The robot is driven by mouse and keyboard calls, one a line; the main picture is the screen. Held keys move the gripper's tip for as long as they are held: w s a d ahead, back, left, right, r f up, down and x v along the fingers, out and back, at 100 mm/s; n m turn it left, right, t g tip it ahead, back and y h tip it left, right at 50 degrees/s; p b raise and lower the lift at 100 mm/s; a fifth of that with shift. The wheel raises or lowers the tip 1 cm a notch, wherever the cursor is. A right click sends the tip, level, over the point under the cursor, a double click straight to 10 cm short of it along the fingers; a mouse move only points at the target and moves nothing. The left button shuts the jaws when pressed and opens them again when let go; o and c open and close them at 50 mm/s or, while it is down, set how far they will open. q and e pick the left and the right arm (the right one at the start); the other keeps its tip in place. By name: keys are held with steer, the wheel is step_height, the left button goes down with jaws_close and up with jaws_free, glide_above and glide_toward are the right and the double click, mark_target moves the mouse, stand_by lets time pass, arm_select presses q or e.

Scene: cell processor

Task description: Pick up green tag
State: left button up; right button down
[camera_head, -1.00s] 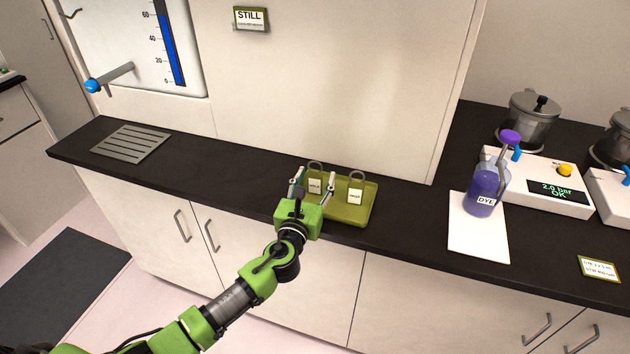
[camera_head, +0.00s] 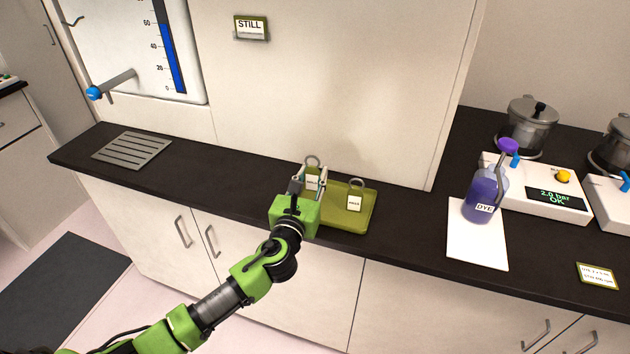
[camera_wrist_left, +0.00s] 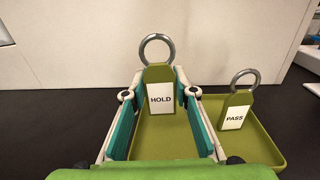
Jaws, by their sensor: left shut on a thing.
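A green tag with a metal ring and a white HOLD label (camera_wrist_left: 160,97) is between the teal-padded fingers of my left gripper (camera_wrist_left: 160,88). In the head view my left gripper (camera_head: 311,178) is shut on this tag and partly hides it. The HOLD tag is upright over the left part of a green tray (camera_wrist_left: 265,150), a little raised. A second green tag, labelled PASS (camera_wrist_left: 237,108), stands in the right part of the tray; it also shows in the head view (camera_head: 355,200). My right gripper is out of view.
The tray is on a dark counter (camera_head: 230,180) before a white panel with a STILL sign (camera_head: 250,27). A metal grate (camera_head: 132,150) is at left.

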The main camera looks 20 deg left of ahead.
arm_select(q)
steer(key=s+a+r, duration=0.2)
steer(key=s+r, duration=0.6)
steer(key=s, duration=0.4)
steer(key=shift+s+a+r, duration=0.25)
steer(key=shift+s+a, duration=0.05)
steer(key=shift+a, duration=0.05)
steer(key=shift+o, duration=0.3)
